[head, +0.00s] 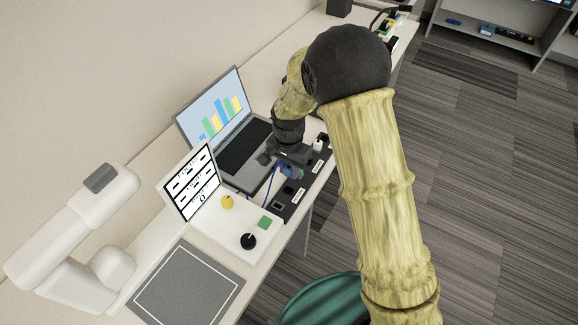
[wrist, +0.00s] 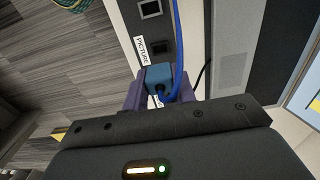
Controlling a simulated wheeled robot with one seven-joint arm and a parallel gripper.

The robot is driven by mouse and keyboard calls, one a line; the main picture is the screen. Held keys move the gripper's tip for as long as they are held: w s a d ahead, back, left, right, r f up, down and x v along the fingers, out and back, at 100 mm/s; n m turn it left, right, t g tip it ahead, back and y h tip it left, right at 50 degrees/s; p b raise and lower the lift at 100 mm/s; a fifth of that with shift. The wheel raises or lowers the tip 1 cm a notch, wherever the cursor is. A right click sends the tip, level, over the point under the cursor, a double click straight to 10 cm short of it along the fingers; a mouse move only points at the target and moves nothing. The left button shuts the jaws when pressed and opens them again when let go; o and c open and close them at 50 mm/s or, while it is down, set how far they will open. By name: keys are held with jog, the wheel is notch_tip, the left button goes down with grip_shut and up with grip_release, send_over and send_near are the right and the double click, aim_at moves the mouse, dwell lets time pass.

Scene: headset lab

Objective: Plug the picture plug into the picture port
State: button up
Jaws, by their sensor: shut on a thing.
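My gripper (wrist: 154,88) is shut on a blue plug (wrist: 159,75) with a blue cable; no marking on the plug is readable. In the head view my gripper (head: 290,166) is low over the black port strip (head: 297,197). In the wrist view a white label reading PICTURE (wrist: 142,50) lies just ahead of the plug. Beside that label is a dark square port (wrist: 160,47), the picture port, close in front of the plug's far end. The plug appears apart from it, but I cannot tell its height above the strip.
A laptop (head: 243,143) stands behind the strip. Another port (wrist: 150,9) is farther along the strip. The blue cable (wrist: 179,50) runs beside the picture port.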

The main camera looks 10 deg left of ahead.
jog(key=shift+f, duration=0.1)
jog(key=shift+f+b, duration=1.6)
jog(key=shift+f, duration=1.1)
jog(key=shift+p, duration=0.55)
jog(key=shift+f+b, duration=0.6)
jog(key=shift+f, duration=0.45)
dwell(0.3)
jog(key=o, duration=1)
jog(key=shift+r, duration=0.15)
